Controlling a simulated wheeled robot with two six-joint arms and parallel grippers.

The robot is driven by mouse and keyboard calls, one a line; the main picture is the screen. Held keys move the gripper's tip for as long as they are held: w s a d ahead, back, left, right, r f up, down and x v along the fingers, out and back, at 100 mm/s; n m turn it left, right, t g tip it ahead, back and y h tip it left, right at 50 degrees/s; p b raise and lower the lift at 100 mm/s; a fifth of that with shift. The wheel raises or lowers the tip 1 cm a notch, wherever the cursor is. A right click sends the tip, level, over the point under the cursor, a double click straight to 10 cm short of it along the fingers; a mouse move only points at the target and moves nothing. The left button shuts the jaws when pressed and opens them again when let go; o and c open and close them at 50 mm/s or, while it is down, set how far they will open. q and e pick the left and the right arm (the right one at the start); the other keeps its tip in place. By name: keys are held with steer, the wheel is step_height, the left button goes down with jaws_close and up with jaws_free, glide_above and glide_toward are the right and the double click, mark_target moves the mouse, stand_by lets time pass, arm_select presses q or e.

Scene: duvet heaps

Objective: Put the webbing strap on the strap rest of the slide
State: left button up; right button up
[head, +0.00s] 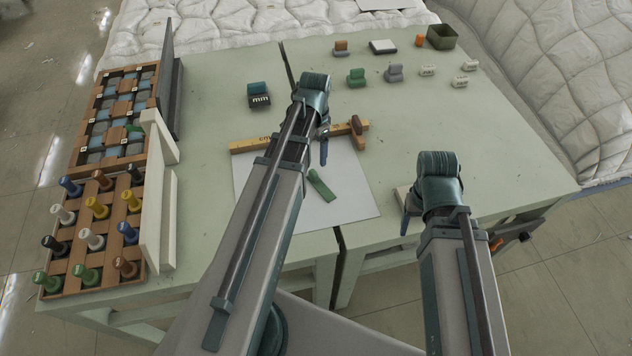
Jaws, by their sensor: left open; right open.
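A short green strip (321,186), which looks like the webbing strap, lies flat on a white sheet (285,212) on the table. A wooden bar marked "cm" (246,146) lies along the sheet's far edge. A darker brown wooden piece (357,127) sits across its right end; I cannot tell whether this is the slide, and no strap rest is clearly made out. My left gripper (324,150) is open, just beyond the strip and near the bar; its arm hides the bar's middle. My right gripper (408,214) is open near the table's front edge, beside a pale block (402,194).
On the left stand a rack of coloured pegs (60,273), a compartment tray (92,115) and upright white boards (152,205). Several small blocks, a blue "mm" block (259,95) and a green bin (441,37) stand farther back.

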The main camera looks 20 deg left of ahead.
mark_target(315, 171)
arm_select(q)
step_height(315, 171, down, 6)
steer(key=b, duration=0.5)
steer(key=shift+f, duration=0.15)
steer(key=f+b, duration=0.5)
steer(key=shift+w+a+f, duration=0.1)
steer(key=shift+w+a, duration=0.15)
steer(key=shift+w, duration=0.15)
jaws_close()
